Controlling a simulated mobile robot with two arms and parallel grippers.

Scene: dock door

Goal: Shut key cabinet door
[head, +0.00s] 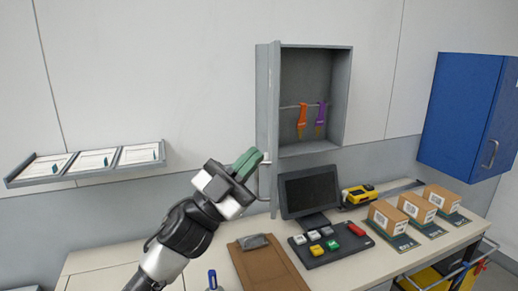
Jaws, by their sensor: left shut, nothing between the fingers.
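The grey key cabinet (341,100) hangs on the wall at centre, with an orange key tag (302,118) and a purple key tag (320,116) on a rail inside. Its door (268,95) stands open at the left side, seen almost edge-on. A pale bar handle (262,190) shows low on the door. My left gripper (249,164), with green fingers, is shut and empty at the door's lower left, close to the handle. I cannot tell whether it touches the door. My right gripper is not in view.
Below the cabinet, the desk (350,268) holds a dark monitor (310,192), a button panel (330,245), a clipboard (262,268), a yellow device (358,193) and boxes (388,216). A blue cabinet (460,115) hangs at right. A document shelf (90,166) is at left.

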